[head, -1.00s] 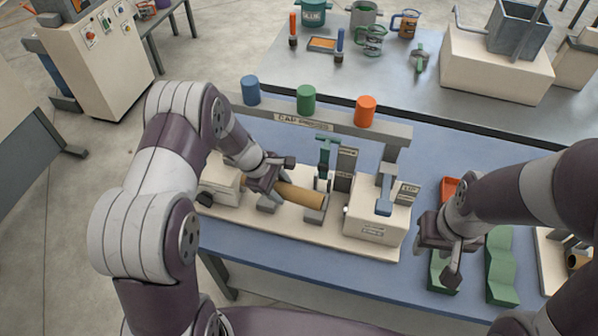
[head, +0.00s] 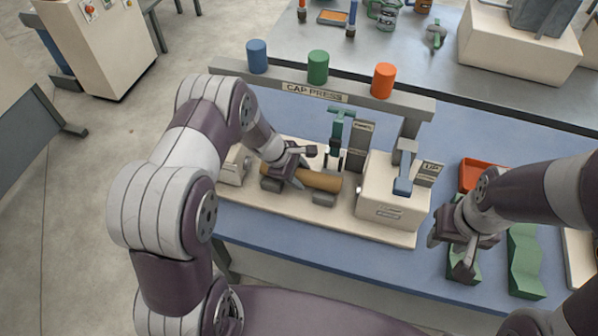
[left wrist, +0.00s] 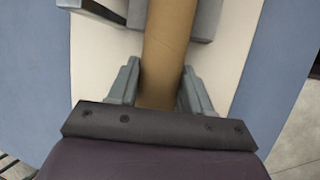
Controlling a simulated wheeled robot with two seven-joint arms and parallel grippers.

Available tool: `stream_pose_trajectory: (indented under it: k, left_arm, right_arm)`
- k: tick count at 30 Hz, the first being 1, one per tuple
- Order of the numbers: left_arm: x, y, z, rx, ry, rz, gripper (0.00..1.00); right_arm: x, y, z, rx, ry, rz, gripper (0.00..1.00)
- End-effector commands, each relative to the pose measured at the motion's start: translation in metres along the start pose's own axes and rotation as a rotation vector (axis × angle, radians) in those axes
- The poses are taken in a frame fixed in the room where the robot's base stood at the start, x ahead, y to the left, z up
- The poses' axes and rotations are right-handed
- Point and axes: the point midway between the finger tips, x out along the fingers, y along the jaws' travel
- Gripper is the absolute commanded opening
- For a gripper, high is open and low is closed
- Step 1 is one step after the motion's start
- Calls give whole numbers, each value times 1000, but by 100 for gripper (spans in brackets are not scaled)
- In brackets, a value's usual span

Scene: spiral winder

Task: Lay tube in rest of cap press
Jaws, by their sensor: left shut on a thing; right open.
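The brown cardboard tube (head: 318,180) lies level along the cap press (head: 395,206), over its grey rest blocks (head: 324,198). In the head view it looks seated on them, but part of the contact is hidden by my arm. My left gripper (head: 290,174) is shut on the tube towards its left end. In the left wrist view the tube (left wrist: 166,50) runs between the two fingers of the gripper (left wrist: 160,90). My right gripper (head: 452,248) is open and empty, above the green holder (head: 464,265) at the right.
A beam with blue, green and red caps (head: 383,80) spans behind the press. A green lever (head: 336,130) stands behind the tube. A red tray (head: 478,174) and another green holder (head: 524,262) are at the right. Blue table (head: 330,255) shows in front of the press.

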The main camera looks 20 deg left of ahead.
Motion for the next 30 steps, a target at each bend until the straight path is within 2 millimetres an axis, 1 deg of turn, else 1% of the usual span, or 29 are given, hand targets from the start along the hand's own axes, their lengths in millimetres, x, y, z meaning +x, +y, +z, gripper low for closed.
stream_pose_trajectory:
  k: [7,8,9,10,17,20,23,30]
  left_arm:
    - [0,0,0,0,0,0,19]
    - [0,0,0,0,0,0,59]
    - [0,0,0,0,0,0,72]
    - [0,0,0,0,0,0,79]
    - [0,0,0,0,0,0,79]
    - [-4,1,0,0,0,2,79]
    - [-22,2,0,2,2,5,79]
    - [-88,1,0,0,2,6,79]
  right_arm:
    - [0,0,0,0,1,0,43]
    - [0,0,0,0,1,0,43]
    - [0,0,0,0,1,0,43]
    - [0,0,0,0,1,0,43]
    - [0,0,0,0,1,0,43]
    - [0,0,0,0,1,0,43]
    - [1,0,0,0,1,0,43]
    - [3,0,0,0,1,0,43]
